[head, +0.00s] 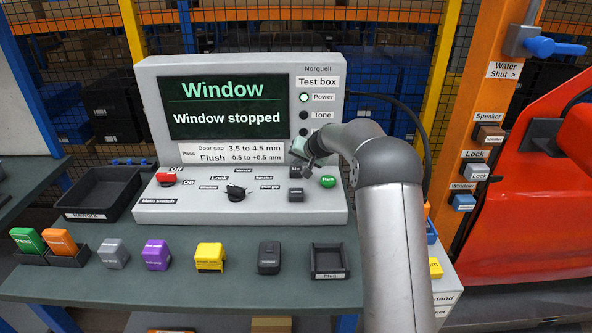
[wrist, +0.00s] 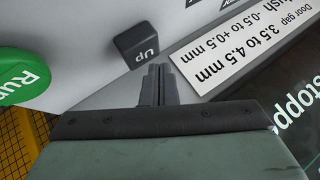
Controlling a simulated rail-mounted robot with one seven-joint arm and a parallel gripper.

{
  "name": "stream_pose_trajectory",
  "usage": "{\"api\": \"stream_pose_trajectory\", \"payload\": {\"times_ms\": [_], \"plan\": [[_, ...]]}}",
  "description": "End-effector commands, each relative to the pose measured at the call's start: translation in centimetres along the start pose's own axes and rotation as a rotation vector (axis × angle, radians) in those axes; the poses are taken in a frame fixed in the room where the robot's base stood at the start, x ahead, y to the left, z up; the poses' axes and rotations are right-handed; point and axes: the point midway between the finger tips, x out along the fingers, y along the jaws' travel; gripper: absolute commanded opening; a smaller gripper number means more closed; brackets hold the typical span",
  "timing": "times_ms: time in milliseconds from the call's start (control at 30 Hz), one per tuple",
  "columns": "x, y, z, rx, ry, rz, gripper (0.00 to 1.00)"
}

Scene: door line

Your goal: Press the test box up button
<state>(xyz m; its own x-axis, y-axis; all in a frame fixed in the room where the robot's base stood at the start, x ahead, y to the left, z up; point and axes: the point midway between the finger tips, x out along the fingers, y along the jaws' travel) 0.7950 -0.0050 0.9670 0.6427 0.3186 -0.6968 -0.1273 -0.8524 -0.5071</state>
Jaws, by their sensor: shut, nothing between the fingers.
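The test box (head: 240,208) stands on the bench, its screen reading "Window" and "Window stopped". The up button (wrist: 137,42) is a dark square key labelled "up" in the wrist view. In the head view it sits on the sloped panel, partly behind my gripper. My gripper (wrist: 154,72) is shut and empty. Its fingertips are close beside the up button, over the pale panel. A small gap shows between them in the wrist view; I cannot tell their height above the panel. A dark button (head: 296,195) sits below the up button.
The green Run button (head: 328,182) is close to the right. A black tray (head: 75,215) and several coloured blocks line the bench. A red door (head: 540,190) stands at right.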

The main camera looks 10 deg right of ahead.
Motion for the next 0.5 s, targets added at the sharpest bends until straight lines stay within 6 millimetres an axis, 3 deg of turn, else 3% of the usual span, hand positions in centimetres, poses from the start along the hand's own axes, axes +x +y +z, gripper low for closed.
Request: {"api": "stream_pose_trajectory", "payload": {"times_ms": [500], "plan": [[0.66, 0.49, 0.47, 0.000, 0.000, 0.000, 0.00]]}}
